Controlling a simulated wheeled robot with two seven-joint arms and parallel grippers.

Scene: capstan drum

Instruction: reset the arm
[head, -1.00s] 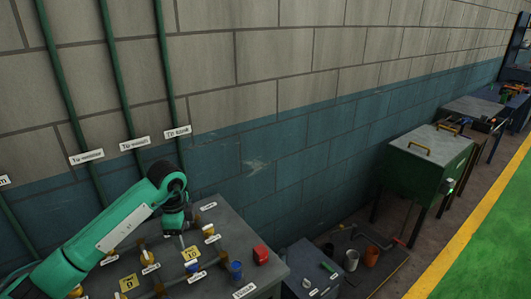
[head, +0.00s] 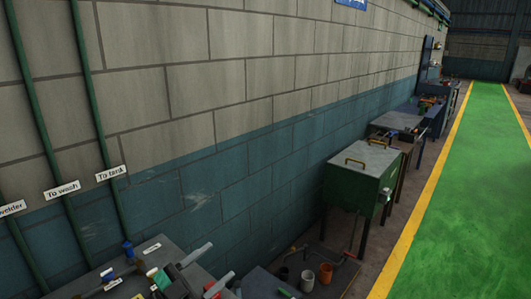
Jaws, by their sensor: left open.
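My left gripper (head: 221,260) is at the bottom edge, left of centre, over the right part of a grey bench (head: 178,250). Its two pale grey fingers point up and right, spread apart with nothing visible between their tips. Something red (head: 210,289) shows between the finger bases, partly hidden. A blue knob (head: 128,252) with a white label (head: 152,249) stands on the bench, left of the gripper. No separate arm to be reset can be made out. My right gripper is not in view.
Green pipes (head: 90,100) with white labels run down the wall at left. A low stand with cups (head: 307,281) is right of the bench. A green cabinet (head: 352,183) and further benches (head: 398,120) line the wall. The green walkway (head: 460,210) at right is clear.

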